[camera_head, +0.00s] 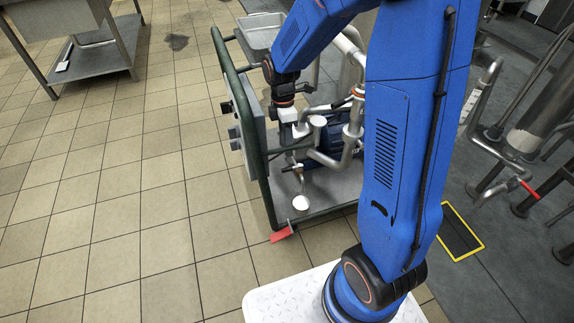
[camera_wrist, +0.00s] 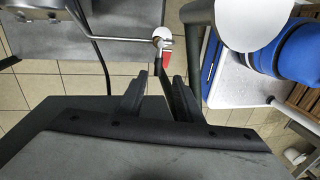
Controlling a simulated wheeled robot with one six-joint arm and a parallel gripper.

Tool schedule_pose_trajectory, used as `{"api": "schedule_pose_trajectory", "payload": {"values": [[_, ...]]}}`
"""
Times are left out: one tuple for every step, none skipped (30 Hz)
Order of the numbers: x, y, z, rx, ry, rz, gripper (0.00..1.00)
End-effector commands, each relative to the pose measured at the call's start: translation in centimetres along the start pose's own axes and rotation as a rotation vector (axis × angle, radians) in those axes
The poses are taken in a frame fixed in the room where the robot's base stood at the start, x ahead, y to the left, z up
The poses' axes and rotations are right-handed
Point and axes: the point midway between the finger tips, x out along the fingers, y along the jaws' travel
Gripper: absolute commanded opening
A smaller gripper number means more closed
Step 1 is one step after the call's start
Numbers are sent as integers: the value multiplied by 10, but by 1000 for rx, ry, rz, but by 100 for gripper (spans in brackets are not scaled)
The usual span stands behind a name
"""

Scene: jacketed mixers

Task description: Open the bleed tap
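In the head view my gripper (camera_head: 300,130) is small and partly hidden among the pipes of a green-framed cart (camera_head: 262,180). I cannot tell for sure which part is the bleed tap. A red flag-like piece (camera_head: 282,234) sits at the cart's lower front corner. A red piece (camera_wrist: 165,57) also shows beyond the fingertips in the wrist view, below a small white cap. A red-handled lever (camera_head: 528,188) is on pipework at right.
White round caps (camera_head: 317,120) (camera_head: 300,202) stand on the cart's pipes; a large white disc (camera_wrist: 255,20) is close at upper right in the wrist view. A grey box (camera_head: 243,122) is on the cart's left side. The tiled floor (camera_head: 110,210) at left is clear.

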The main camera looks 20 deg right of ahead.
Motion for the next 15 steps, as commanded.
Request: {"api": "schedule_pose_trajectory", "payload": {"values": [[5, 3, -1, -18, -1, -8, 32], [6, 4, -2, -27, -2, -12, 32], [8, 6, -3, -37, -2, -15, 32], [9, 6, -3, -42, -2, -16, 32], [10, 7, -3, -46, -2, -17, 32], [12, 7, -3, -49, -3, -19, 32], [14, 7, -3, -50, -3, -20, 32], [16, 7, -3, -51, -3, -20, 32], [20, 7, -3, -51, -3, -21, 32], [23, 7, -3, -51, -3, -21, 32], [27, 6, -3, -50, -3, -22, 32], [32, 6, -3, -50, -3, -22, 32], [36, 6, -3, -50, -3, -21, 32], [41, 6, -3, -50, -3, -21, 32], [47, 6, -3, -50, -3, -22, 32]]}}
